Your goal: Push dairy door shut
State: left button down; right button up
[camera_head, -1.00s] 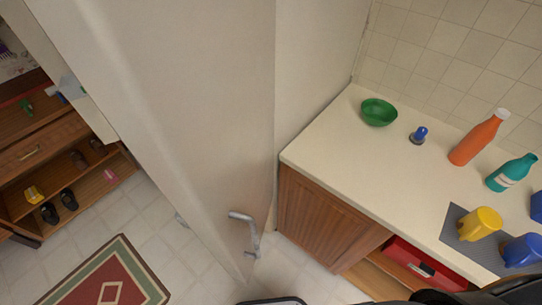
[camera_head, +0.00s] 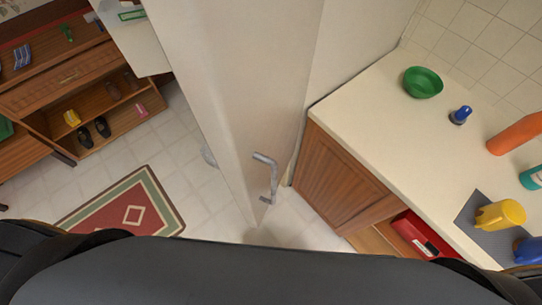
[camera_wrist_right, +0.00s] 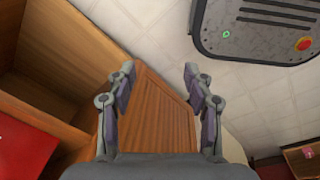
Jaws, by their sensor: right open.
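A tall white door panel (camera_head: 235,75) with a grey lever handle (camera_head: 265,172) stands in the middle of the head view, left of the counter. No part in view is marked as the dairy door, so I cannot tell whether this panel is it. My right gripper (camera_wrist_right: 159,68) shows in the right wrist view, open and empty, with its fingers spread over a brown wooden cabinet front (camera_wrist_right: 155,112). It touches nothing that I can make out. My left gripper is not in view.
A counter (camera_head: 385,130) at right holds a green bowl (camera_head: 422,82), bottles and a yellow mug (camera_head: 498,215). Below it are a wooden cabinet (camera_head: 340,180) and a red box (camera_head: 420,235). A shoe shelf (camera_head: 120,110) and rug (camera_head: 125,205) lie left; tiled floor between is clear.

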aim_at(242, 69)
jog(key=k+l, duration=0.7)
jog(key=l, duration=0.2)
jog(key=k+l, duration=0.3)
jog(key=l, duration=0.15)
jog(key=k+l, duration=0.35)
jog(key=l+z, duration=0.05)
jog(key=l, duration=0.05)
